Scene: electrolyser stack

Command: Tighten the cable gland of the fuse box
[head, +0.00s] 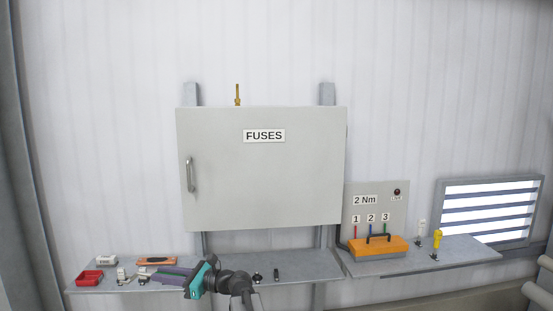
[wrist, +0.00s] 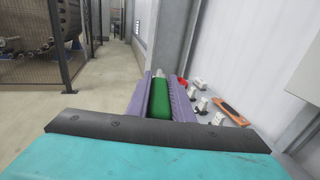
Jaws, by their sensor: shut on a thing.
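The grey fuse box (head: 262,180) hangs on the wall in the head view, labelled FUSES. Its door is shut, with a handle at the left. A brass gland (head: 238,97) with a thin upright end stands on top of the box. My gripper (head: 152,277) is low at the left shelf, below the box and well away from the gland. In the wrist view its purple fingers are shut on a green cylinder (wrist: 160,98) with a pale grey end. The cylinder's exact kind cannot be told.
The left shelf (head: 90,290) carries a red tray (head: 89,278), an orange-brown item (head: 157,261) and small fittings. The wall above the box is clear.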

